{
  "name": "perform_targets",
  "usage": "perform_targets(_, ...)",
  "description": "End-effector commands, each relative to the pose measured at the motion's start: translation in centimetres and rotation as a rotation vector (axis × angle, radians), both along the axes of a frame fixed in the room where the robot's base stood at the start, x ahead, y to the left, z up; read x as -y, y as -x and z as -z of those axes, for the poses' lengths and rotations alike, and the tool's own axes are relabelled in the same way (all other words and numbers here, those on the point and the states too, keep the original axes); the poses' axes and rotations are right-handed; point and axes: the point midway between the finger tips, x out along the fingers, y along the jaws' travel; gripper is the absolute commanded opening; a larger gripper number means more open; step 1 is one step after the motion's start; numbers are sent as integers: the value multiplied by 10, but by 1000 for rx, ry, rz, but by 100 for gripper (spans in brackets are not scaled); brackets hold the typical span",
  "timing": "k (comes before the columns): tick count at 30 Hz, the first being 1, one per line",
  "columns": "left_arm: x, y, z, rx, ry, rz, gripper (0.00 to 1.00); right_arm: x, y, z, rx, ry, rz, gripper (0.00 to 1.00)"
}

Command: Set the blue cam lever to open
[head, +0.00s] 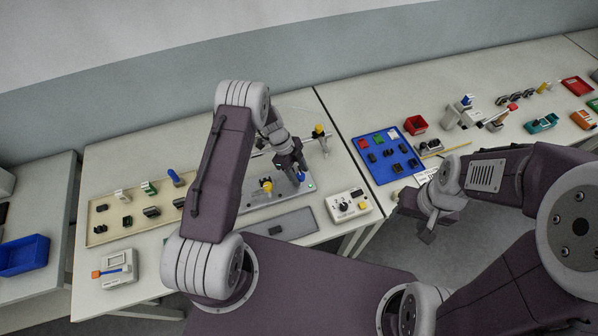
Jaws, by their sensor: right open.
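A small blue part (301,175), which looks like the blue cam lever, stands on a grey plate (262,201) at the middle table. My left gripper (294,172) reaches down right at this blue part and partly hides it. I cannot tell whether its fingers touch the part or are closed on it. The lever's exact angle is too small to read. My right gripper (427,232) is open and empty, low in front of the right table, away from the fixture.
A tan tray (100,235) with connectors and another blue-topped part (174,177) lies left of the fixture. A white control box (348,205) stands close on the right. A blue tray (387,152) and a red bin (415,125) are on the right table.

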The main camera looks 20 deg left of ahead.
Motion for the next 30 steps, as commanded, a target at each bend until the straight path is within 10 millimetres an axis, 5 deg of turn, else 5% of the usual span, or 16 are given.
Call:
perform_targets(1,0,0,0,0,0,0,37,0,0,0,0,0,0,52)
perform_targets(5,0,0,0,0,0,0,1,0,0,0,0,0,0,52)
perform_targets(6,0,0,0,0,0,0,0,0,0,0,0,0,0,52)
perform_targets(17,-1,0,3,1,-1,-65,0,0,0,15,0,0,0,52)
perform_targets(30,-1,2,9,7,-1,-429,0,0,0,93,0,0,0,52)
